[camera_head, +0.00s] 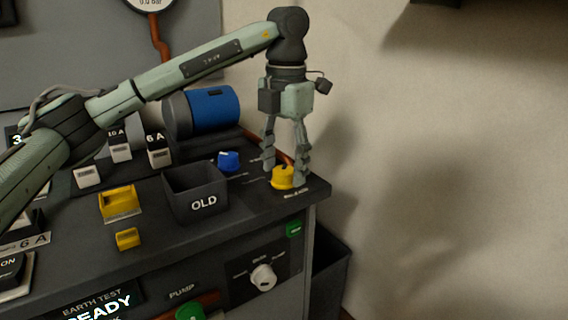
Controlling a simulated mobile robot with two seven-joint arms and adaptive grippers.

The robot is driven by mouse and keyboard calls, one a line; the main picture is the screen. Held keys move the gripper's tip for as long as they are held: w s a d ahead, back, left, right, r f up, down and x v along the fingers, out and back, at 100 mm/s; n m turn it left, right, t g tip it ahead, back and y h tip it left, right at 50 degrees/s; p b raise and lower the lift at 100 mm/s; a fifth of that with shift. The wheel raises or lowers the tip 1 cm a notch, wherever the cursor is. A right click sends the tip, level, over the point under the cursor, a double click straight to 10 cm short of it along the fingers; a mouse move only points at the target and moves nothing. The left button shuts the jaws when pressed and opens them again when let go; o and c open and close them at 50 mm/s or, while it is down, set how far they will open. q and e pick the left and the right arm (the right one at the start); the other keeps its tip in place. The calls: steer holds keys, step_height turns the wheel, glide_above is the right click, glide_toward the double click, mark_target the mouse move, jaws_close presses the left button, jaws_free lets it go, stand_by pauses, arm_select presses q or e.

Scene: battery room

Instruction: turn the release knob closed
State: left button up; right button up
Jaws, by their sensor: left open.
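A round yellow knob (283,179) sits on the bench top near its right corner, with a small label in front of it too small to read. A blue knob (228,161) is further back and to the left. I cannot read which one is marked release. My left gripper (285,172) points straight down over the yellow knob, open. Its fingertips are on either side of the knob, and I cannot tell whether they touch it. The fingers hide part of the knob. My right gripper is not in view.
A dark box marked OLD (203,205) stands left of the knob. A blue cylinder (213,108) lies behind. Yellow blocks (121,203) and switches (159,156) are further left. A white selector (263,277) is on the front panel. The wall (450,170) is at right.

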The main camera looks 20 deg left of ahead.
arm_select(q)
steer(key=c, duration=1.2)
steer(key=shift+o, duration=0.2)
